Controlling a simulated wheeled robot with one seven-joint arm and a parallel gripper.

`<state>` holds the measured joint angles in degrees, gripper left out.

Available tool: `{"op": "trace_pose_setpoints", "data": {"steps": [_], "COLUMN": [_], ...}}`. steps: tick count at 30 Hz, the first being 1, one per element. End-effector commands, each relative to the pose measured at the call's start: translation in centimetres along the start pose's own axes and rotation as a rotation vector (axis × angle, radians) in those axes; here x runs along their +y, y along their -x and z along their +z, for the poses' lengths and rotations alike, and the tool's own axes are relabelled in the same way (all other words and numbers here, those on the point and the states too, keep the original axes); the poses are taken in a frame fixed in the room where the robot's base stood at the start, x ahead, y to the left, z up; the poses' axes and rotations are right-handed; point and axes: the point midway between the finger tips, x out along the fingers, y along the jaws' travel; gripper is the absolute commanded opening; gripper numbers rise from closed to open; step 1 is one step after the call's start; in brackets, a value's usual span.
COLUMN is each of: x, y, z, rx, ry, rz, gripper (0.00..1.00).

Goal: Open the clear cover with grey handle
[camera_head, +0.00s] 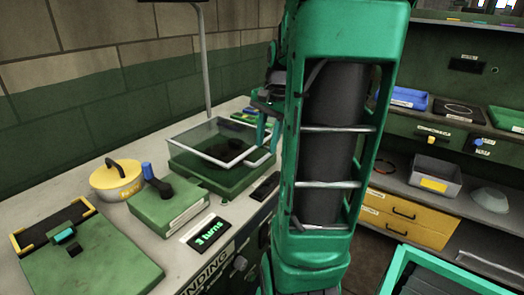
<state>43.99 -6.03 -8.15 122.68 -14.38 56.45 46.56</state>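The clear cover (207,139) is a see-through panel with a pale grey frame. It lies over a green box (212,181) on the workbench, and dark contents show dimly through it. A short light grey bar, apparently its handle (258,161), sticks out at the right front corner. My gripper (268,133) hangs above the right edge of the cover, close to the handle. Its two green fingers point down and look apart, with nothing seen between them. Whether a finger touches the cover or handle cannot be told. My green arm hides the area just right of it.
On the bench (110,216) stand a yellow round pot (116,184), a green box with a blue-tipped lever (168,203), a larger green case (92,262) and a "3 turns" sign (206,232). A thin grey post (204,70) rises behind the cover. Shelves with trays (435,176) stand right.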

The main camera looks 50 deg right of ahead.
Motion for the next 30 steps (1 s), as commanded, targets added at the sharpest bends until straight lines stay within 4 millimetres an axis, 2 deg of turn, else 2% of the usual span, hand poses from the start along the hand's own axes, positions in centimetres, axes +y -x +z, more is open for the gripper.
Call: {"op": "trace_pose_setpoints", "data": {"steps": [3, 7, 18, 19, 22, 23, 30], "x": [0.1, 0.1, 0.0, 0.1, 0.0, 0.0, -0.1], "y": [-1.7, -2.8, -3.4, -3.4, -3.4, -3.3, -3.3], "z": [0.1, 0.0, 0.0, 0.0, 0.0, 0.0, 0.0], "rx": [-0.002, -0.001, 0.000, 0.000, 0.001, 0.001, 0.002], "ry": [0.000, -0.001, 0.000, 0.000, 0.000, 0.000, 0.003], "rz": [0.003, 0.002, 0.001, 0.001, 0.000, 0.000, -0.001], "gripper": [0.29, 0.29, 0.29, 0.27, 0.03, 0.00, 0.00]}}
